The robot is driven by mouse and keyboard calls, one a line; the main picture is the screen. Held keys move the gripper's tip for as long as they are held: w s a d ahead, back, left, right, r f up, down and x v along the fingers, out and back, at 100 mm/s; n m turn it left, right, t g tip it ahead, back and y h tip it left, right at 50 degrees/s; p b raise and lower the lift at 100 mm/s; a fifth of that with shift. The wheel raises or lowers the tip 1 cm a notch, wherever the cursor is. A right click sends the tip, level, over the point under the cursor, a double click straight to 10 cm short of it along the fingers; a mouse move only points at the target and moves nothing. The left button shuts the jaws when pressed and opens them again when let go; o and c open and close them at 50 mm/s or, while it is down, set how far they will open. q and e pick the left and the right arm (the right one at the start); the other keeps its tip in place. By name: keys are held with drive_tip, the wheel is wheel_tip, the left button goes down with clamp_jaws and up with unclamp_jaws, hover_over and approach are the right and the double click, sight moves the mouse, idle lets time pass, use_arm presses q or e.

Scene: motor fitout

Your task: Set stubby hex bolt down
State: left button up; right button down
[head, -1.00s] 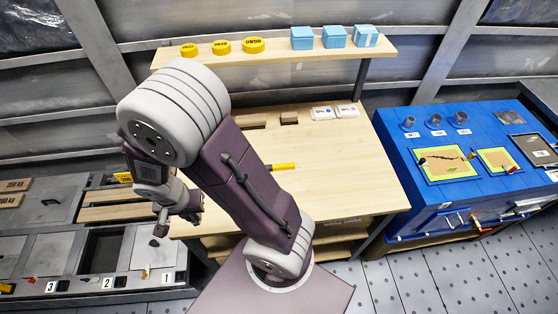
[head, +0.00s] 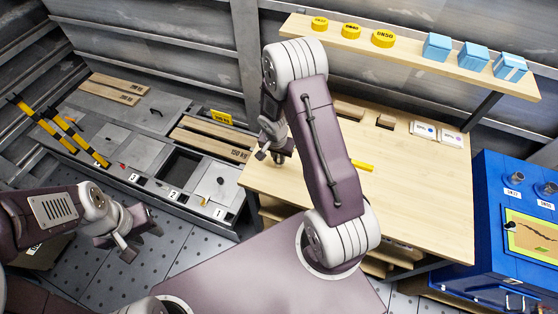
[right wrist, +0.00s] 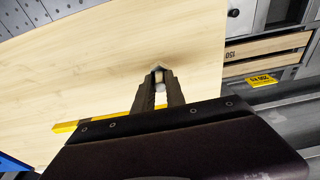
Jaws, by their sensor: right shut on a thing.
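My right gripper (head: 270,157) is over the left end of the wooden workbench (head: 430,200) in the head view. In the right wrist view its dark fingers (right wrist: 160,90) are shut on the stubby hex bolt (right wrist: 158,70), a small pale metal piece between the fingertips, with the bench top (right wrist: 110,60) behind it. I cannot tell whether the bolt touches the bench. The bolt is too small or hidden to make out in the head view. My left gripper (head: 140,243) is open and empty at the lower left, above the floor, away from the bench.
A yellow-handled object (head: 362,165) lies on the bench, partly behind my right arm. Wooden blocks (head: 386,121) and white labelled cards (head: 424,130) lie at the back. A shelf (head: 420,62) holds yellow tins and blue boxes. Grey bins (head: 207,185) adjoin on the left.

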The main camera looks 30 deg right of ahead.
sight(279, 162)
wheel_tip(279, 162, down, 2)
drive_tip(key=shift+s+f, duration=0.1)
drive_tip(key=shift+f, duration=0.05)
drive_tip(key=shift+f+b, duration=0.35)
drive_tip(key=shift+f, duration=0.25)
drive_tip(key=c, duration=1.4)
unclamp_jaws()
drive_tip(key=shift+r, duration=0.15)
